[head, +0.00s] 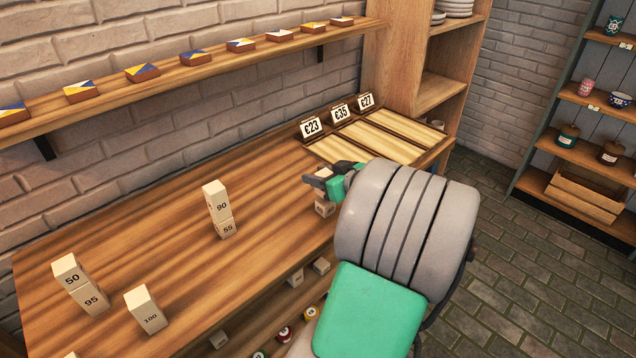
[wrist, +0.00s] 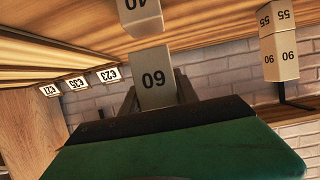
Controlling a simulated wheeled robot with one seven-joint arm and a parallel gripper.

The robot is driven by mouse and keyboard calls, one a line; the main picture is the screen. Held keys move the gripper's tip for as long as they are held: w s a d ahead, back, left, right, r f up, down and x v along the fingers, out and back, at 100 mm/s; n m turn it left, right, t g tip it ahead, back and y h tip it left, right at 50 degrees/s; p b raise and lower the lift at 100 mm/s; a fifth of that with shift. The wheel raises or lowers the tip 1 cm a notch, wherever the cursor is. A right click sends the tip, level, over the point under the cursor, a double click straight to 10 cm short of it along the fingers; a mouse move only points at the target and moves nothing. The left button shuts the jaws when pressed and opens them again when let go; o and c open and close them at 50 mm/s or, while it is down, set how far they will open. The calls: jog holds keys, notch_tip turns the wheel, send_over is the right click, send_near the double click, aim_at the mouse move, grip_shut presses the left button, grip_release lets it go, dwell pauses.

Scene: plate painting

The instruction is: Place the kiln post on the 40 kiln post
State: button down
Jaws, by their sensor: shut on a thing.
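My gripper (head: 322,182) is shut on a pale kiln post (wrist: 154,80). In the upside-down wrist view, its number reads as 60. The 40 kiln post (wrist: 139,12) stands on the wooden table close to the held post and is cut off by that view's edge. In the head view the 40 post (head: 325,209) shows just under my gripper, partly hidden by my arm. The held post appears above the 40 post. I cannot tell whether the two touch.
The table (head: 165,265) holds a 90-on-55 stack (head: 217,209), a 50-on-95 stack (head: 78,285) and a 100 post (head: 146,310). Price signs (head: 340,113) stand at pale panels behind my gripper. A wall shelf (head: 200,70) with tiles runs above the table.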

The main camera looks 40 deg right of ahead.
jog(key=shift+f, duration=1.2)
jog(key=c, duration=0.9)
grip_release()
jog(key=shift+r, duration=0.15)
jog(key=shift+s+r, duration=0.2)
jog(key=v, duration=1.1)
jog(key=shift+s+r, duration=0.1)
jog(key=shift+s, duration=0.2)
